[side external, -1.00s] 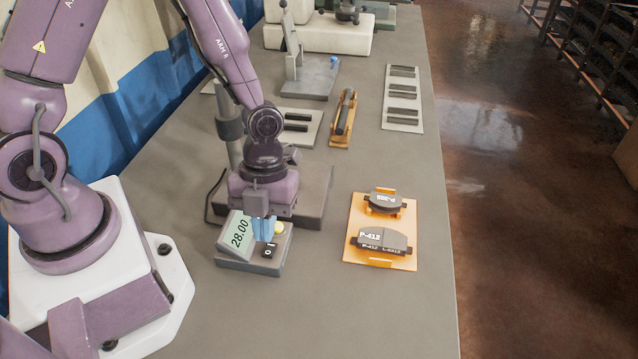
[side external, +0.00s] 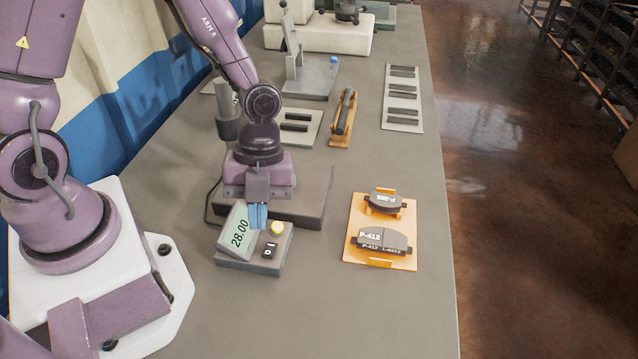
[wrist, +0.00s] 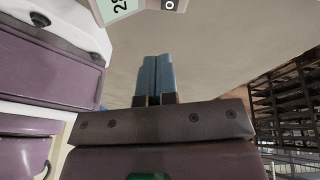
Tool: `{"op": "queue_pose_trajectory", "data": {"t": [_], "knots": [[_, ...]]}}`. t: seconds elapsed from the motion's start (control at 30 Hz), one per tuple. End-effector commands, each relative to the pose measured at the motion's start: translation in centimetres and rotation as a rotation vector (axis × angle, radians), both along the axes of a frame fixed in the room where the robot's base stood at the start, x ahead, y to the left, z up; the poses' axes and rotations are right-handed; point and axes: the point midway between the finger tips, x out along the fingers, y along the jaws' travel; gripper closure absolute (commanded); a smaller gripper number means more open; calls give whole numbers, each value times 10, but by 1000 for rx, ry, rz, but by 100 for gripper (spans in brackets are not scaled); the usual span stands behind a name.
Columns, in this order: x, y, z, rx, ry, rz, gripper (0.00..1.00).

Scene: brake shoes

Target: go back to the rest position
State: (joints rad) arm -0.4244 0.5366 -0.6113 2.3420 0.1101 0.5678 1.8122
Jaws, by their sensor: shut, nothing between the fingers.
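My gripper (side external: 258,216) has its blue fingers closed together with nothing between them. In the side view it hangs just behind and above the small grey control box, whose tilted display (side external: 238,234) reads 28.00. The box also has a yellow button (side external: 277,228) and a black switch (side external: 269,252). In the wrist view the blue fingers (wrist: 155,78) lie side by side, and part of the display (wrist: 118,8) shows at the top edge. I cannot tell the exact gap between fingertips and box.
An orange tray (side external: 356,256) with brake pads marked P-412 (side external: 382,240) lies to the right. Behind stand a dark grey block (side external: 312,205), a wooden holder (side external: 342,130) and pale trays with dark strips (side external: 403,100). The front of the table (side external: 340,315) is clear.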

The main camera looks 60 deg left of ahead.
Motion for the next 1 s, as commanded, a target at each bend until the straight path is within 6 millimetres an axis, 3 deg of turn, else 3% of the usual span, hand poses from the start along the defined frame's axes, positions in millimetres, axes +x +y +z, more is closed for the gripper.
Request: {"op": "queue_pose_trajectory", "data": {"t": [0.13,0.27,0.43,0.6,0.8,1.0], "knots": [[-8,20,10,163,102,415,100],[-8,43,37,325,100,820,100],[-9,66,88,435,11,1377,100],[-16,77,141,360,-85,1825,100],[-31,79,197,117,-155,2107,100],[-42,77,229,-83,-218,2108,100]]}}
